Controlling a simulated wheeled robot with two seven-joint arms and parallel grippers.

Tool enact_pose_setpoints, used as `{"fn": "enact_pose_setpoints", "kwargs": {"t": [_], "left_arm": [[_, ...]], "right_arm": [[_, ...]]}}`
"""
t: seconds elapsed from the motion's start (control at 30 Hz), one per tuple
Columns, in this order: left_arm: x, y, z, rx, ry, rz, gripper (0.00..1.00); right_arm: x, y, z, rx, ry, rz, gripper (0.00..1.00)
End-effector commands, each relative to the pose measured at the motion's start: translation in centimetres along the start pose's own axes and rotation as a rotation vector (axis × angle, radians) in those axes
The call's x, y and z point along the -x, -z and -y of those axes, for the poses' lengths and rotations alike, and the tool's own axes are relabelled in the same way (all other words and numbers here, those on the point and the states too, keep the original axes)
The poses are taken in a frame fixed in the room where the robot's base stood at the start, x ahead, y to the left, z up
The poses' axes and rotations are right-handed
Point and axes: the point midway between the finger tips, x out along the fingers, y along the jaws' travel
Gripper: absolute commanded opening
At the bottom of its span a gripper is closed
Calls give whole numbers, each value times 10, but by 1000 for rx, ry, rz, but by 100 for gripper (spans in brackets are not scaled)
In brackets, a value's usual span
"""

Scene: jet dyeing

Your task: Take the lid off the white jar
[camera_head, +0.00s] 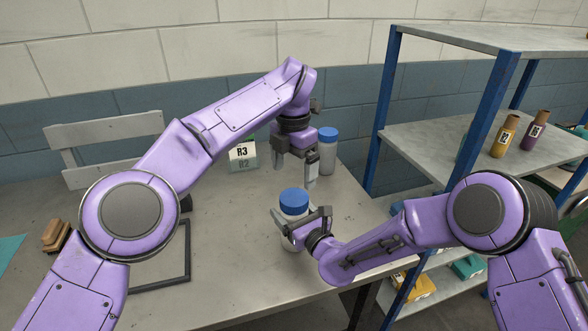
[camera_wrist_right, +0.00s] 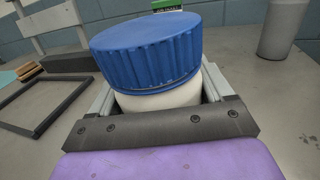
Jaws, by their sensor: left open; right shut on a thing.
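The white jar (camera_head: 287,241) stands near the table's front right edge with its ribbed blue lid (camera_head: 293,201) on. My right gripper (camera_head: 300,218) is shut around the jar's body just below the lid. The right wrist view shows the blue lid (camera_wrist_right: 148,52) seated above the white body (camera_wrist_right: 160,98), between the two fingers. My left gripper (camera_head: 295,170) is open and empty, pointing down, above and slightly behind the lid.
A box marked R3 and R2 (camera_head: 243,153) stands at the back of the table. A dark flat frame (camera_head: 188,250) and a brown block (camera_head: 56,235) lie on the left. A blue-post shelf (camera_head: 384,110) with bottles stands close on the right. The table's centre is clear.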

Motion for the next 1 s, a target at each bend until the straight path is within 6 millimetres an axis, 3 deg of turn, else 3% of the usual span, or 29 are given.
{"fn": "enact_pose_setpoints", "kwargs": {"t": [0.3,0.5,0.73,1.0], "left_arm": [[-2,0,1,-1013,0,0,97],[-2,0,1,-1483,-1,1,97],[-8,0,0,-1657,1,0,97],[-56,0,1,-1658,3,1,97]], "right_arm": [[1,4,-1,1,-2,-8,0],[1,4,-1,1,-2,-8,0],[2,4,-1,1,-2,-9,0],[2,5,-1,1,-3,-10,0]]}}
